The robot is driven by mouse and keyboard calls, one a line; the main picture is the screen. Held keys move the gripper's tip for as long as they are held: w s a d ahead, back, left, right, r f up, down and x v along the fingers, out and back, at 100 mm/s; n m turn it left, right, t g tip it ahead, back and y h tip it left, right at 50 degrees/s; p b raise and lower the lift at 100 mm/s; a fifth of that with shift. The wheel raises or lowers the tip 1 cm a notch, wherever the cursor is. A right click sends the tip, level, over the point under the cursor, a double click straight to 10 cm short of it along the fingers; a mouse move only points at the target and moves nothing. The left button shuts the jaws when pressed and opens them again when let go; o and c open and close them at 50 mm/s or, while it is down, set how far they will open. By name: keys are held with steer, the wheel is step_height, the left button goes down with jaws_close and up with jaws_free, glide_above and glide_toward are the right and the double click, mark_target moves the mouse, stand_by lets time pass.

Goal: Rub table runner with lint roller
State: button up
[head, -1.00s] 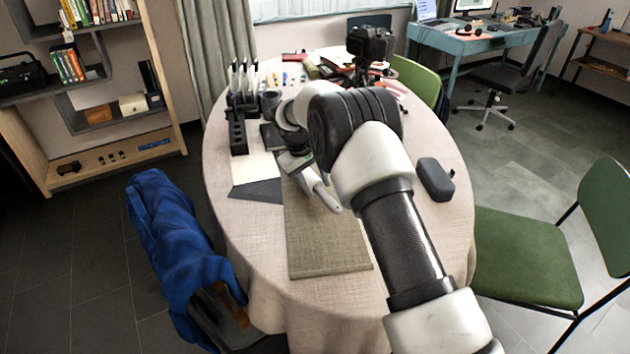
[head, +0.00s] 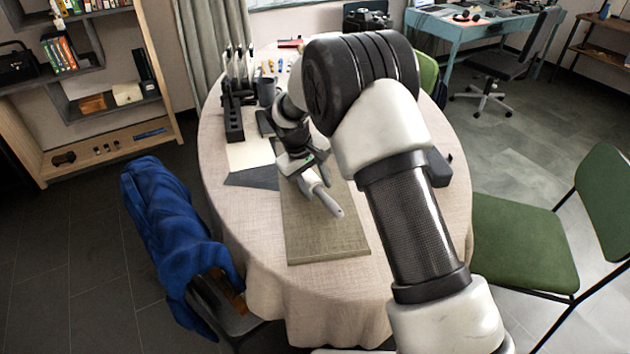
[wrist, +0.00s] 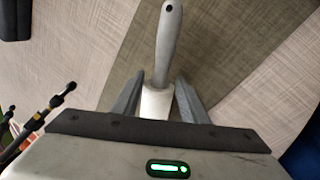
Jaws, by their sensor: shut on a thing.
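The table runner (head: 325,238) is an olive-grey woven strip lying flat on the round, cloth-covered table (head: 237,207). It also shows in the wrist view (wrist: 218,38). My gripper (head: 306,174) is over the runner's left part in the head view, shut on the lint roller (head: 325,201). In the wrist view my gripper (wrist: 160,95) has its fingers on either side of the white part of the roller, whose grey handle (wrist: 168,45) points away. The roller's head is hidden behind my gripper, so I cannot tell whether it touches the runner.
A dark grey sheet (head: 250,178) and a black holder (head: 233,125) lie left of the runner. A dark case (head: 440,170) sits to the right, partly behind my arm. A blue jacket (head: 172,222) and a green chair (head: 522,238) flank the table. The runner's near end is bare.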

steer(key=shift+s+d+f, duration=0.1)
steer(key=shift+s+d, duration=0.1)
steer(key=shift+s, duration=0.65)
steer(key=shift+s+a, duration=0.1)
steer(key=shift+a, duration=0.35)
steer(key=shift+w+a+r+p, duration=0.15)
steer(key=shift+w+a+p, duration=0.1)
steer(key=shift+w, duration=0.8)
steer(key=shift+w+a+r+p, duration=0.1)
steer(key=shift+w+a+p, duration=0.1)
steer(key=shift+w, duration=0.85)
steer(key=shift+w+a+f, duration=0.1)
steer(key=shift+w+a, duration=0.1)
steer(key=shift+w, duration=0.85)
steer(key=shift+w+a+f, duration=0.1)
steer(key=shift+w+a, duration=0.15)
steer(key=shift+w, duration=0.75)
steer(key=shift+w+a+f, duration=0.1)
steer(key=shift+w+a, duration=0.1)
steer(key=shift+w, duration=0.85)
steer(key=shift+w+a+r+p, duration=0.15)
steer(key=shift+w+p, duration=0.2)
steer(key=shift+w, duration=0.4)
